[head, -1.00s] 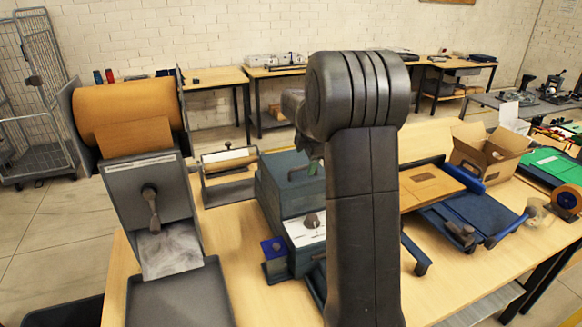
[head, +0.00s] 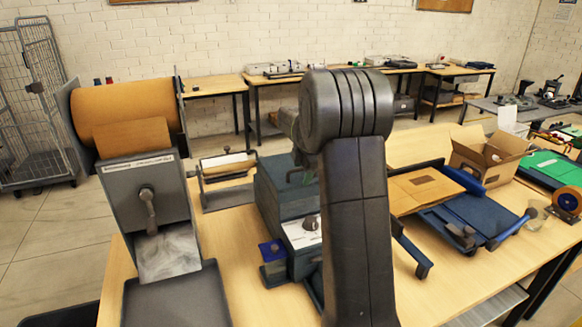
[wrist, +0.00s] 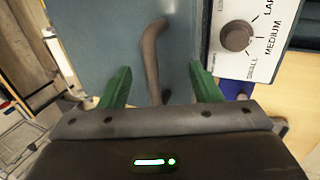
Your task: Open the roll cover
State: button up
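A blue-grey machine (head: 272,190) with a closed box-shaped cover stands on the wooden table, partly hidden behind my arm. Its cover shows close up in the wrist view (wrist: 105,45), with a brown bar handle (wrist: 152,62) on it. My gripper (wrist: 161,84) is open. Its two green fingers point at the cover, one on each side of the handle's lower end, with gaps between them and the bar. In the head view my gripper is mostly hidden by my arm. A white size-dial panel (wrist: 262,38) with a brown knob is right of the handle.
A grey dispenser (head: 150,200) with a large brown paper roll (head: 125,108) stands left, and a small roll holder (head: 228,172) behind. Blue trays (head: 470,220) and an open cardboard box (head: 490,155) are at right.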

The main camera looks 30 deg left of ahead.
jog(key=shift+o, duration=0.2)
jog(key=shift+w+a, duration=0.15)
jog(key=shift+a, duration=0.1)
jog(key=r+p, duration=0.1)
jog(key=w+a+r+p, duration=0.2)
jog(key=r, duration=0.1)
jog(key=shift+a, duration=0.25)
jog(key=c, duration=1)
jog(key=shift+w+a+r+p, duration=0.2)
jog(key=shift+w+r+p, duration=0.05)
jog(key=shift+r+p, duration=0.05)
jog(key=shift+c, duration=0.2)
jog(key=shift+w+a+r, duration=0.7)
jog(key=shift+a+r, duration=0.1)
jog(key=shift+r, duration=0.2)
jog(key=shift+w+a+r, duration=0.7)
jog(key=shift+a+r, duration=0.1)
jog(key=shift+r, duration=0.15)
